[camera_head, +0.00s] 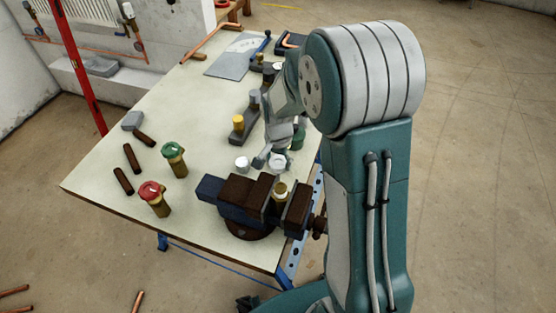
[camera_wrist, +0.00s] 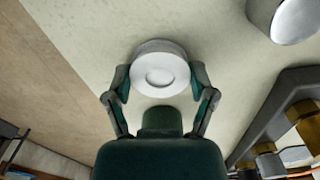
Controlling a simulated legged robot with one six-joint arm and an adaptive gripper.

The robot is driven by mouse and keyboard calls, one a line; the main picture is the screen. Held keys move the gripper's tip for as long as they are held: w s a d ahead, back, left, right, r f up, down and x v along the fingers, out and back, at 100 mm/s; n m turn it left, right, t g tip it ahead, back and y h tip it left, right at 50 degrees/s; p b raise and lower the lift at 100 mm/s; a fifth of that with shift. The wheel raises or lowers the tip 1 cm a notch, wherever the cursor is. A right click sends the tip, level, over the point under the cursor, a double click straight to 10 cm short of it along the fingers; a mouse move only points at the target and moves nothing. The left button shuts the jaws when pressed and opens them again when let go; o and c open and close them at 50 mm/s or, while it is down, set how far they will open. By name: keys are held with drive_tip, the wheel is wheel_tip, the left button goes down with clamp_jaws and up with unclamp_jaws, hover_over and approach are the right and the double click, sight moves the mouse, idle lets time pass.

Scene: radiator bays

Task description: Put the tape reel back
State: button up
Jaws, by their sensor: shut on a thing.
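The white tape reel (camera_wrist: 160,70) is a short round roll with a shallow round hollow in its face. In the wrist view it sits between the two fingers of my gripper (camera_wrist: 160,92), which are shut on its sides. In the head view the reel (camera_head: 279,160) shows at my gripper (camera_head: 275,158), just behind the vise. I cannot tell whether it touches the bench top. My arm hides part of the bench around it.
A second pale cylinder (camera_head: 242,163) stands close left of my gripper. A dark vise (camera_head: 247,196) holding a brass fitting is in front. Red-topped (camera_head: 154,198) and green-topped (camera_head: 174,159) valves stand left. A block with a yellow-topped fitting (camera_head: 238,128) is behind.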

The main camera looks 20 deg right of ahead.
sight(278, 162)
drive_tip(key=shift+f, duration=0.1)
drive_tip(key=o, duration=0.8)
drive_tip(key=shift+c, duration=0.2)
wheel_tip(278, 162, up, 12)
drive_tip(key=s+r+n+t, duration=0.2)
drive_tip(key=s+r+n, duration=0.2)
drive_tip(key=s, duration=0.6)
drive_tip(key=s+r+n+t, duration=0.3)
drive_tip(key=s+r+n, duration=0.2)
drive_tip(key=s, duration=0.6)
drive_tip(key=shift+r+t, duration=0.3)
drive_tip(key=shift+r, duration=0.35)
drive_tip(key=shift+w, duration=0.1)
